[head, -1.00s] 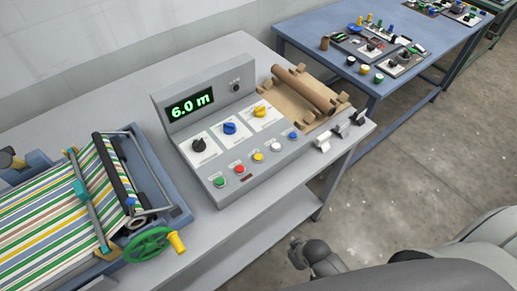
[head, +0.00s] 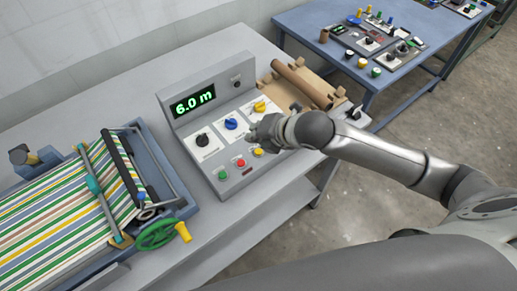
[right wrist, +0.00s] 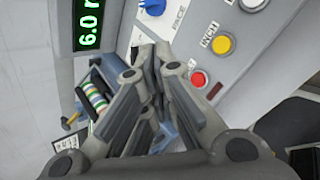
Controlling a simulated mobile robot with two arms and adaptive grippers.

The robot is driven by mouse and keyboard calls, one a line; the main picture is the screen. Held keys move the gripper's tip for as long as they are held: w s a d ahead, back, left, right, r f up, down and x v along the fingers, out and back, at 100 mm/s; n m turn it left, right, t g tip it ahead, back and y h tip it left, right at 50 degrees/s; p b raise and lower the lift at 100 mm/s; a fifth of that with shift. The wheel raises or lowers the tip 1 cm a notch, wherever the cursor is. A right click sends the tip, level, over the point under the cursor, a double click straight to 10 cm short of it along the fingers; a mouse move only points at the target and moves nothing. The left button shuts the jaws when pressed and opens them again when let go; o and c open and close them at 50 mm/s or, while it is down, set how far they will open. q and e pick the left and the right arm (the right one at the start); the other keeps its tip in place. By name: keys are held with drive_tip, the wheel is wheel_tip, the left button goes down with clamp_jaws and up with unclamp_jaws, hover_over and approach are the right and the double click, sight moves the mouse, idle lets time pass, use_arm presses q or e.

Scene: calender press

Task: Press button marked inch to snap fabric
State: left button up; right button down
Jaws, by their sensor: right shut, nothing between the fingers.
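The control panel (head: 218,103) is a grey console on the table, with a green "6.0 m" display (head: 194,101). Its front row shows a green button (head: 222,174), a red button (head: 240,162) and a yellow button (head: 258,152). In the right wrist view the yellow button (right wrist: 222,44) has a label beside it that seems to read INCH. My right gripper (head: 256,132) is shut and empty above the panel, just behind the yellow button and near the knobs; contact cannot be told. It hides the buttons farther right. The striped fabric (head: 60,215) lies on the blue machine at left. My left gripper is out of view.
Black (head: 203,141), blue (head: 231,124) and yellow (head: 259,106) knobs stand behind the buttons, close to my gripper. A cardboard roll (head: 303,83) lies at the panel's right. The green handwheel (head: 157,234) juts out at left. A blue table (head: 300,20) stands beyond.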

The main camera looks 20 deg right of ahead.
drive_tip(key=w+d+n, duration=0.1)
drive_tip(key=w+d+r+n, duration=0.1)
drive_tip(key=n, duration=0.1)
drive_tip(key=shift+w+d+r, duration=0.1)
drive_tip(key=shift+d+r, duration=0.1)
drive_tip(key=shift+r, duration=0.1)
drive_tip(key=b, duration=0.8)
hover_over(259, 152)
drive_tip(key=d, duration=0.1)
drive_tip(key=f, duration=0.8)
drive_tip(key=shift+w, duration=0.4)
drive_tip(key=shift+f+b, duration=0.3)
drive_tip(key=shift+f, duration=0.1)
drive_tip(key=shift+f, duration=0.4)
